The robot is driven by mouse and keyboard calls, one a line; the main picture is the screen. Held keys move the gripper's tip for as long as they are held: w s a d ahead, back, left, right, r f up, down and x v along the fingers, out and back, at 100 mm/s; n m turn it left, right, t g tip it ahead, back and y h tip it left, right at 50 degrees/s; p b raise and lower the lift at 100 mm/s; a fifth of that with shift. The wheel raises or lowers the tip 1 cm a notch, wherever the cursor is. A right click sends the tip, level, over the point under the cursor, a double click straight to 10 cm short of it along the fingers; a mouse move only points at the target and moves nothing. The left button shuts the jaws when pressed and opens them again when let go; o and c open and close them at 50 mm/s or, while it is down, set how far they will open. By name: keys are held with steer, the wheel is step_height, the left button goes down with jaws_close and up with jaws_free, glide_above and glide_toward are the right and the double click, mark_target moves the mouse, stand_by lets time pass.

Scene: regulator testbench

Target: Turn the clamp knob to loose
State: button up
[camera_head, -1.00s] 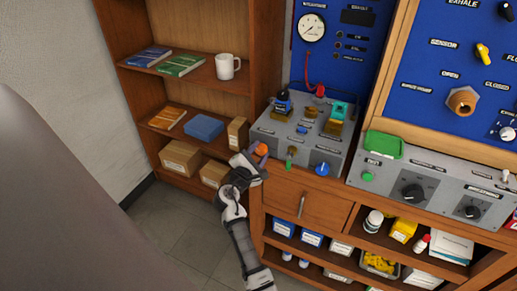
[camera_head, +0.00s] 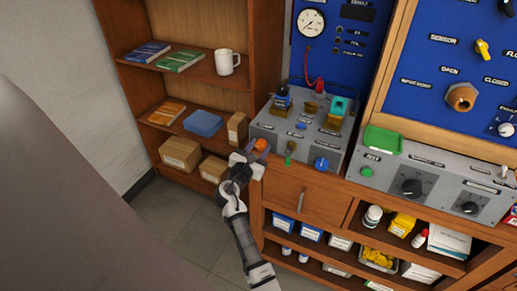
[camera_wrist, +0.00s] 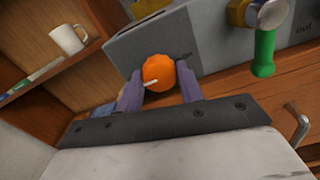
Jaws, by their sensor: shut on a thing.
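An orange knob (camera_head: 261,145) sits on the front left of the grey testbench box; I take it for the clamp knob, though its label is too small to read. My gripper (camera_head: 257,154) reaches it from the front. In the wrist view the orange knob (camera_wrist: 160,70) lies between the two purple-grey fingers of my gripper (camera_wrist: 160,87), which is shut on it. A white pointer mark on the knob points to the lower left of the wrist view. The finger contact is partly hidden in the head view.
A green-handled lever (camera_head: 289,153) stands just right of the knob, with a blue knob (camera_head: 321,163) further right. A wooden drawer with a handle (camera_head: 300,202) is below. Shelves with a white mug (camera_head: 227,62) stand to the left.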

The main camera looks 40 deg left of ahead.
stand_by(0.4)
steer(key=o, duration=1)
steer(key=b+v, duration=0.3)
steer(key=v, duration=1)
steer(key=shift+s+d+b, duration=0.2)
steer(key=shift+s+b, duration=0.15)
